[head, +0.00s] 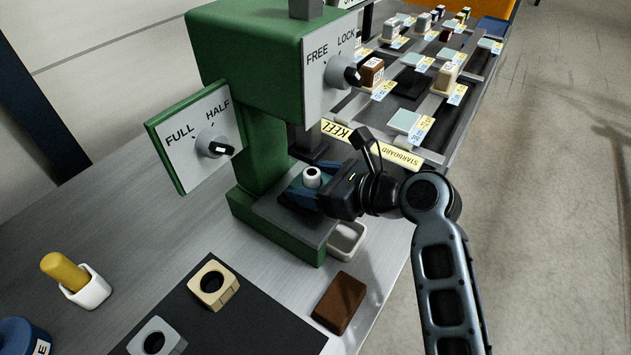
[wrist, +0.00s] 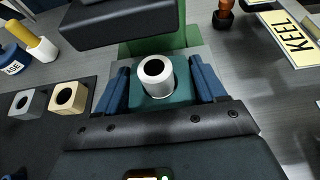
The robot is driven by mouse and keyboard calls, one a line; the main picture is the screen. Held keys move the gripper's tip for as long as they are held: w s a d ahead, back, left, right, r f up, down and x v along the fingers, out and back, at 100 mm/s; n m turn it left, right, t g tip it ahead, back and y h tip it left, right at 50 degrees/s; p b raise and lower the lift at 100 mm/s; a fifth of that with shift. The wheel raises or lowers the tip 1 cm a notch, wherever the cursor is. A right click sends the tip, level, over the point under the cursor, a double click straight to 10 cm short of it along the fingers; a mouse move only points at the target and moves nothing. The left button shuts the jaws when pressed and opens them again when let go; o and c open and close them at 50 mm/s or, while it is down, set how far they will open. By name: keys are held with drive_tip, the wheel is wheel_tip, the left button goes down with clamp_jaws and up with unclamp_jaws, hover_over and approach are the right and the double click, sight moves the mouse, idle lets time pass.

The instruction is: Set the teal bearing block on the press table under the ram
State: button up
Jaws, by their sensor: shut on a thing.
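The teal bearing block (wrist: 178,92) sits between the blue fingers of my gripper (wrist: 158,88) in the wrist view, with a white ring-shaped bush (wrist: 158,84) standing upright on it. In the head view my gripper (head: 308,192) reaches into the green press (head: 262,150) from the right, and the white bush (head: 312,176) shows between the fingers. The grey press table (head: 268,208) lies below them, under the dark ram (head: 312,146). My gripper is shut on the block. The block's underside is hidden, so I cannot tell whether it touches the table.
A cream block (head: 213,285) and a grey block (head: 157,340) lie on a black mat. A brown block (head: 340,302) and a white tray (head: 347,241) are near the bench edge. The press carries a FULL/HALF knob (head: 216,146) and a FREE/LOCK knob (head: 343,72).

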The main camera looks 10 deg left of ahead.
drive_tip(key=o, duration=1.3)
drive_tip(key=shift+o, duration=0.2)
drive_tip(key=v, duration=1)
idle(0.4)
drive_tip(key=shift+d, duration=0.1)
idle(0.4)
